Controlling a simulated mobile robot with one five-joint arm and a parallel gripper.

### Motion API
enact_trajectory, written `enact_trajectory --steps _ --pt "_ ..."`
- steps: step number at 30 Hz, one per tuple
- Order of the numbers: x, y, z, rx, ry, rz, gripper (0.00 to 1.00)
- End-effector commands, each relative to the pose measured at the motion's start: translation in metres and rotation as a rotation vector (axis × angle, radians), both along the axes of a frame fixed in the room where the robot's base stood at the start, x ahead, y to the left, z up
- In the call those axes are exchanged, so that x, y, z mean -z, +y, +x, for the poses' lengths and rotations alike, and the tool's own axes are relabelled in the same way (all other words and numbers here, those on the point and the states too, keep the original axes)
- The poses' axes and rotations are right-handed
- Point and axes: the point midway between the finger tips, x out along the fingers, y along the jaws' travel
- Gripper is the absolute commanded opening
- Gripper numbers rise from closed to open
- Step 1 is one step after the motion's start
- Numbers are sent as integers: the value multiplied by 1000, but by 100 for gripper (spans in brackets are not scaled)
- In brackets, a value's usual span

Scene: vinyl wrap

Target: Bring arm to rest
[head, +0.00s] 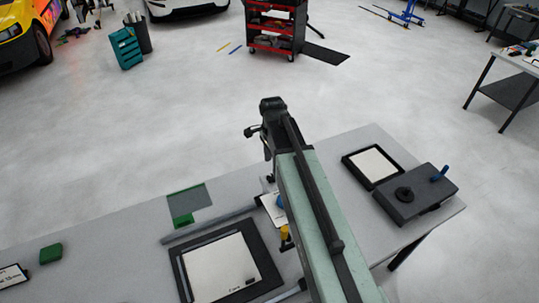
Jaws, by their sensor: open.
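My arm reaches from the bottom right up over the workbench (110,249), with its dark end near the bench's far edge. My gripper (257,133) is at that end, small and partly hidden by the arm's own links. It is open, and I see nothing held in it. It appears above the bench, apart from the things on it.
A black-framed white panel (226,269) lies left of my arm, near a green-and-grey piece (187,203). A green block (50,253) sits farther left. A framed plate (373,166) and dark box (414,195) with a blue handle lie right. Open floor lies beyond.

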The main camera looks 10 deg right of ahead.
Motion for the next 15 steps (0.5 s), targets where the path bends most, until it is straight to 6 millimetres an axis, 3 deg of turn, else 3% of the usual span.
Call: enact_trajectory --steps 5,15 --pt "10 0 0 0 0 0 57" --pt "64 0 3 -1 -3 3 57"
